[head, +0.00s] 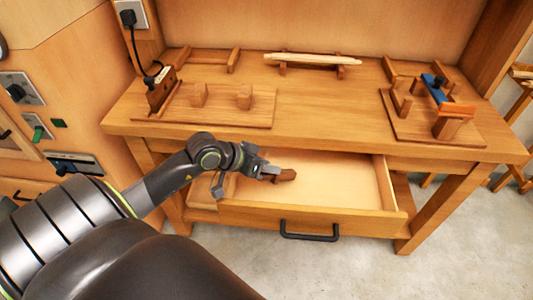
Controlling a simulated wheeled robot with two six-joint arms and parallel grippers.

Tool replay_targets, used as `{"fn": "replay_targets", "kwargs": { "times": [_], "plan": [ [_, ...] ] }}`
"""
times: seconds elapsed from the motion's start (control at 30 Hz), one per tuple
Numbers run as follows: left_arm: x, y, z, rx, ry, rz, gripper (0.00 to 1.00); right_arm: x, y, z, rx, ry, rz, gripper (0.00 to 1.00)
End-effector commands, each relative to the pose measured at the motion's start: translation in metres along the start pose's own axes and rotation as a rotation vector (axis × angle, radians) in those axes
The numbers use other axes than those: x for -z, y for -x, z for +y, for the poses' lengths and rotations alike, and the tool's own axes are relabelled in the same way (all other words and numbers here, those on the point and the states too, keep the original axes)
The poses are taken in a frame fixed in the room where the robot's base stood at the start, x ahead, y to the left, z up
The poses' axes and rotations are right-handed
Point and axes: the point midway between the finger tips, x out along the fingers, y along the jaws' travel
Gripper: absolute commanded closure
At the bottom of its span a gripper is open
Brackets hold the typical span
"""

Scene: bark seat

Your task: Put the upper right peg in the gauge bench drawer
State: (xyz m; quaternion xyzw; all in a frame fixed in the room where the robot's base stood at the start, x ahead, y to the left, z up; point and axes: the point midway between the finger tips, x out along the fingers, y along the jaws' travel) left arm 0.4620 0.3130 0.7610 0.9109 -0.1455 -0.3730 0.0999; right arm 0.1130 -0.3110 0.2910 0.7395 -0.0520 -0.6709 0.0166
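The gauge bench drawer (310,219) is pulled open below the bench top, with its black handle at the front. A short dark brown peg (286,175) is inside the drawer outline, towards its left part. My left gripper (271,172) reaches in from the left over the drawer, its fingertips at the peg's left end. The frame is too small to tell whether the fingers grip the peg or whether the peg rests on the drawer floor. My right gripper is out of view.
The bench top (330,110) carries a left board (225,117) with two wooden blocks, a pale bar (312,60) on a rack at the back, and a right fixture with a blue bar (434,88). The drawer's right part is bare. A wall panel with switches stands left.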

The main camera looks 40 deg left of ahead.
Motion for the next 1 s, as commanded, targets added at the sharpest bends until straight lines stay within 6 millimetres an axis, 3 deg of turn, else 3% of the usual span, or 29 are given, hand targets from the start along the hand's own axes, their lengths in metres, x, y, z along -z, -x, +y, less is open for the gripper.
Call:
{"fn": "replay_targets", "kwargs": {
  "times": [0.1, 0.57, 1.0],
  "plan": [
    [0.0, 0.0, 0.0, 0.0, 0.0, 0.0, 0.55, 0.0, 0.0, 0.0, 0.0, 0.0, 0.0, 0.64],
    [0.0, 0.003, -0.001, 0.001, -0.001, 0.0, 0.55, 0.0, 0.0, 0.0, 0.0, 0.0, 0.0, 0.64],
    [0.0, 0.05, -0.002, 0.005, -0.006, -0.003, 0.55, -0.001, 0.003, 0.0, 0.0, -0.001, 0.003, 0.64]
  ]
}}
